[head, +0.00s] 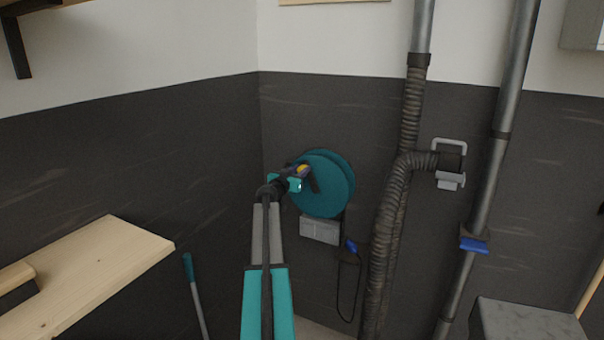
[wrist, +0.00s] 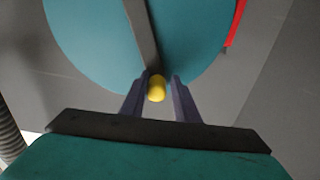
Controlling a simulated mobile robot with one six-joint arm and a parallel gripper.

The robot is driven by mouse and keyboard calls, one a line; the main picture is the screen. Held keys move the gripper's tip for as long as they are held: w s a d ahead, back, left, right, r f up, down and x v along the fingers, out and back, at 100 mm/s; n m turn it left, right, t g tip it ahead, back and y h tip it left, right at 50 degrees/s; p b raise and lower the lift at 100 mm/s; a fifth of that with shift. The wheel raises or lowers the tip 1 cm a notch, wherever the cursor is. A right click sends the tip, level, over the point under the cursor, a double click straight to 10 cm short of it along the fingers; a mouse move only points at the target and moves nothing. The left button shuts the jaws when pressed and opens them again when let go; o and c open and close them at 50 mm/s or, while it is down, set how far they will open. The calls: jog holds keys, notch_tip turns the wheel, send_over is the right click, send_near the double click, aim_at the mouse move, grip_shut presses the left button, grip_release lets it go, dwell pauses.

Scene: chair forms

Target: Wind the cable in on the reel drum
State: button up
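The teal reel drum (head: 335,190) is mounted on the dark wall near the corner; its round face fills the top of the wrist view (wrist: 90,45). A dark crank arm (wrist: 143,30) crosses the face and ends at a yellow knob (wrist: 156,88). My gripper (head: 302,172) is at the knob, in front of the drum's upper left. In the wrist view its two fingers (wrist: 158,92) stand on either side of the knob, with a narrow gap at the right one; contact at the left one is unclear. The black cable (head: 338,300) hangs in a loop below the drum, with a blue end piece (head: 351,246).
A grey box (head: 320,230) sits under the drum. A ribbed hose (head: 385,230) and a metal pipe (head: 485,190) run down the wall to the right. A wooden bench top (head: 90,275) and a teal-handled stick (head: 190,275) are at left. A grey box (head: 520,320) stands at lower right.

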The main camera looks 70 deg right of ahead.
jog(key=w+f+b, duration=0.1)
jog(key=b, duration=0.1)
jog(key=w+f+b, duration=0.1)
jog(key=w+b, duration=0.1)
jog(key=shift+d+f, duration=0.1)
jog(key=shift+d, duration=0.1)
dwell(0.3)
jog(key=shift+w+d+f+b, duration=0.1)
jog(key=shift+w+f+b, duration=0.3)
jog(key=shift+f+b, duration=0.45)
jog(key=shift+w+a+f+b, duration=0.1)
jog(key=shift+w+f+b, duration=0.4)
jog(key=shift+b, duration=0.8)
jog(key=shift+w+d+f+b, duration=0.1)
jog(key=shift+w+f+b, duration=0.25)
jog(key=shift+f+b, duration=0.5)
jog(key=shift+r, duration=0.25)
jog(key=f+b, duration=0.1)
jog(key=b, duration=0.1)
jog(key=f+b, duration=0.3)
jog(key=b, duration=0.2)
jog(key=shift+w+f, duration=0.3)
jog(key=shift+f, duration=0.05)
